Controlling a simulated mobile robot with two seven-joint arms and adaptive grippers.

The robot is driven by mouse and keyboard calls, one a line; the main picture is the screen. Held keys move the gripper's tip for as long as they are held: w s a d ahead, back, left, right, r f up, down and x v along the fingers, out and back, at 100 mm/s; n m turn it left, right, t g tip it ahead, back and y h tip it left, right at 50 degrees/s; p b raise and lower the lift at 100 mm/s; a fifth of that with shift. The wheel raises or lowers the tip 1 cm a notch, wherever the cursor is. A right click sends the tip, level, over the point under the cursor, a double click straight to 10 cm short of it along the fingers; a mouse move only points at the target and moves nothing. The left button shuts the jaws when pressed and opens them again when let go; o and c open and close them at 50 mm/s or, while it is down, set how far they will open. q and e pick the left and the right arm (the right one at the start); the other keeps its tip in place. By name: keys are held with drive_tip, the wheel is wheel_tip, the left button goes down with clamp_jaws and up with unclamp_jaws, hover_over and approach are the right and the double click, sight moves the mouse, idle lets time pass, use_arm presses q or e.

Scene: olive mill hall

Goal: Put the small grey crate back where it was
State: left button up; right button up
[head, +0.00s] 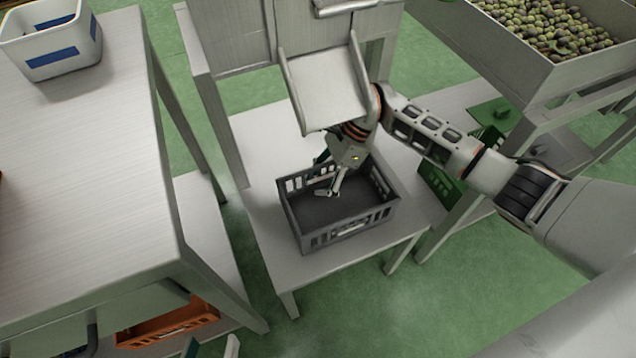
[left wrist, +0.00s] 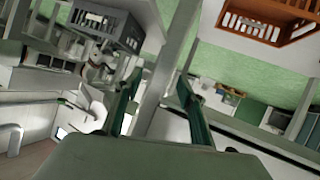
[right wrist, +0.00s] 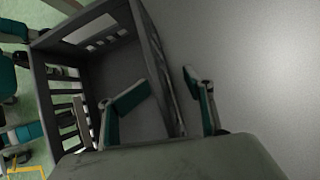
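The small grey crate (head: 318,240) stands upright on a low pale table (head: 265,165), beneath a metal chute. It looks empty, with slotted walls and a dark floor. My right gripper (head: 328,176) is at its far side. In the right wrist view, the fingers of this gripper (right wrist: 168,85) are apart, one inside the crate (right wrist: 95,20) and one outside, with a wall between them. I cannot see a firm grip. My left gripper (head: 212,347) is low at the bottom edge of the head view. Its fingers (left wrist: 158,85) are apart and empty in the left wrist view.
A taller pale table (head: 90,170) at left holds a white-and-blue crate (head: 50,48). An orange crate (head: 165,325) sits on its lower shelf. A green crate (head: 440,188) stands right of the low table. A bin of olives (head: 480,45) is at upper right.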

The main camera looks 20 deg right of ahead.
sight(333, 161)
drive_tip(key=shift+r, duration=0.1)
drive_tip(key=shift+a+r, duration=0.1)
drive_tip(key=shift+r, duration=0.1)
drive_tip(key=p+v, duration=0.2)
drive_tip(key=v, duration=0.4)
drive_tip(key=shift+w+r, duration=0.2)
drive_tip(key=shift+r, duration=0.05)
drive_tip(key=shift+s+d+r, duration=0.1)
drive_tip(key=shift+d+r, duration=0.25)
drive_tip(key=shift+r, duration=0.15)
use_arm(q)
drive_tip(key=shift+s+a+f+m+g+y, duration=0.1)
drive_tip(key=shift+a+f+m+g+y, duration=0.1)
drive_tip(key=shift+a+m, duration=0.35)
drive_tip(key=shift+a+f+m+g+y, duration=0.1)
drive_tip(key=shift+a+f+m+y, duration=0.15)
drive_tip(key=shift+a, duration=0.45)
use_arm(e)
drive_tip(key=shift+d+r, duration=0.1)
drive_tip(key=shift+d, duration=0.05)
use_arm(q)
drive_tip(key=shift+r, duration=0.15)
